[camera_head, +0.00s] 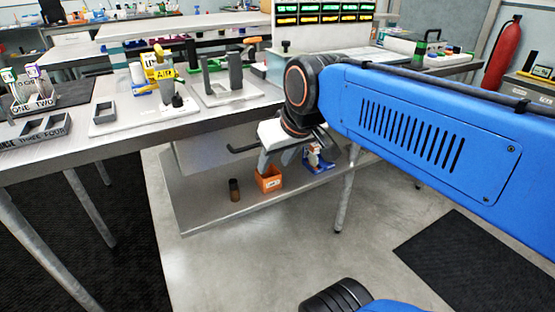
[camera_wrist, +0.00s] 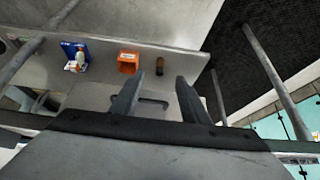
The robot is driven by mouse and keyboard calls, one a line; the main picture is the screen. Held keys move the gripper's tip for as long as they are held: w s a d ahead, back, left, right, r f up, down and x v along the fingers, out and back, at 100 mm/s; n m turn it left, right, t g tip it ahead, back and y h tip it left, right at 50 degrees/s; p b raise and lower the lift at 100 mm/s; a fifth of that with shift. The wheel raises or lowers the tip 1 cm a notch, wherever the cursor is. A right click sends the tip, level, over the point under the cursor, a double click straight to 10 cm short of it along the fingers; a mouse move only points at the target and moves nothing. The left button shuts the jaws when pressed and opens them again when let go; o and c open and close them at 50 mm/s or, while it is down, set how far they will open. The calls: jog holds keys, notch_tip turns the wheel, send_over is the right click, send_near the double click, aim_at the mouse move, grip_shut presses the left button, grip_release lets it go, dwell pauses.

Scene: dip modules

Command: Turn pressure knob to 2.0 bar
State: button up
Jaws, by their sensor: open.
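A yellow module with an AIR label (camera_head: 164,73) stands on the table at the upper left in the head view. A small black knob-like part (camera_head: 178,101) sits at its lower right; its scale and setting are too small to read. My gripper (camera_head: 288,158) hangs in front of the table edge, to the right of and lower than the module, apart from it. In the wrist view my gripper (camera_wrist: 156,88) has its two fingers spread with nothing between them. The module and knob are not recognisable in the wrist view.
The lower shelf (camera_head: 205,205) holds a dark brown bottle (camera_head: 234,190), an orange bin (camera_head: 268,184) and a blue holder (camera_head: 320,167) with a bottle. Grey fixtures (camera_head: 236,70) stand right of the AIR module. A tray (camera_head: 34,103) with vials is at left.

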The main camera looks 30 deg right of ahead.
jog(key=c, duration=0.9)
jog(key=shift+w+r, duration=0.1)
grip_shut()
jog(key=m+g+y, duration=0.3)
jog(key=m+y, duration=0.1)
jog(key=y, duration=0.5)
send_near(179, 99)
jog(key=x, duration=0.5)
jog(key=shift+w+a+f, duration=0.1)
jog(key=shift+a+f, duration=0.15)
